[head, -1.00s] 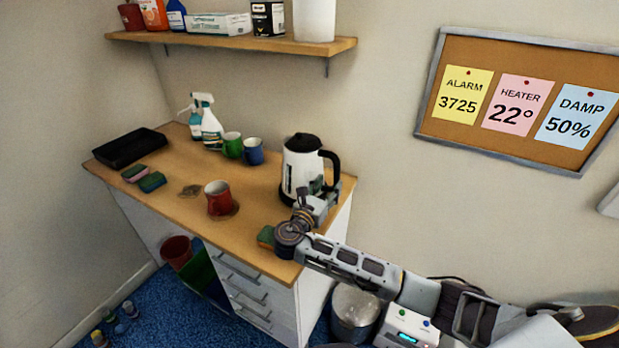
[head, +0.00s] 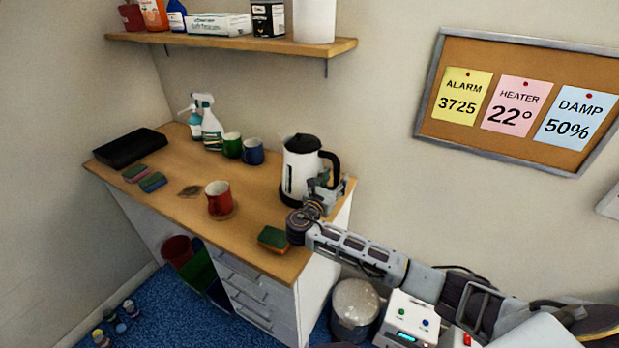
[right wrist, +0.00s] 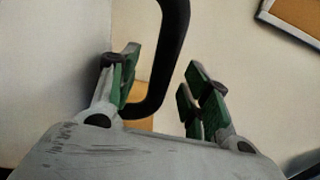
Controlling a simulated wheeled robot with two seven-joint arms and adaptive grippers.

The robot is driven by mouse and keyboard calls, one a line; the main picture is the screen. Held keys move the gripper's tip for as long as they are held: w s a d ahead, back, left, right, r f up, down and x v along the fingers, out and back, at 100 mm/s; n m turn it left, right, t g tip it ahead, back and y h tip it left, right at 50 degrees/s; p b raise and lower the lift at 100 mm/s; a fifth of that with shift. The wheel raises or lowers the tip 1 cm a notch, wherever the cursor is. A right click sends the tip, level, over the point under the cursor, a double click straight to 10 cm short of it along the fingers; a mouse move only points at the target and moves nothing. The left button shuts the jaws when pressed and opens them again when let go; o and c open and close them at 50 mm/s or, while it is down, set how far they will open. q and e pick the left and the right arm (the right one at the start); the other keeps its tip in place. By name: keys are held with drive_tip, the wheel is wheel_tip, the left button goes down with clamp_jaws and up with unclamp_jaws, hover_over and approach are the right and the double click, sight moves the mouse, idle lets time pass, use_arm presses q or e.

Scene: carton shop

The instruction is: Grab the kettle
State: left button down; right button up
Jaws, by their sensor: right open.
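The kettle (head: 299,168), white with a black lid, base and handle, stands upright on the right end of the wooden counter (head: 180,232). My right gripper (head: 324,183) is at the kettle's right side, by the lower part of the handle. In the right wrist view, my right gripper (right wrist: 160,88) is open, with green pads on its fingers. The black handle (right wrist: 172,50) comes down between the two fingers, nearer the left one. I cannot tell whether it touches that finger. My left gripper is not in view.
A red mug (head: 218,198) and a green-topped sponge (head: 273,239) are on the counter near my arm. Green (head: 232,145) and blue (head: 253,151) mugs and spray bottles (head: 210,123) stand behind. A shelf (head: 230,42) hangs above. A metal bin (head: 355,308) stands below my arm.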

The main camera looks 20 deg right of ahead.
drive_tip(key=shift+w+d, duration=0.3)
drive_tip(key=shift+d, duration=0.05)
drive_tip(key=shift+w+d, duration=0.2)
drive_tip(key=c, duration=0.5)
clamp_jaws()
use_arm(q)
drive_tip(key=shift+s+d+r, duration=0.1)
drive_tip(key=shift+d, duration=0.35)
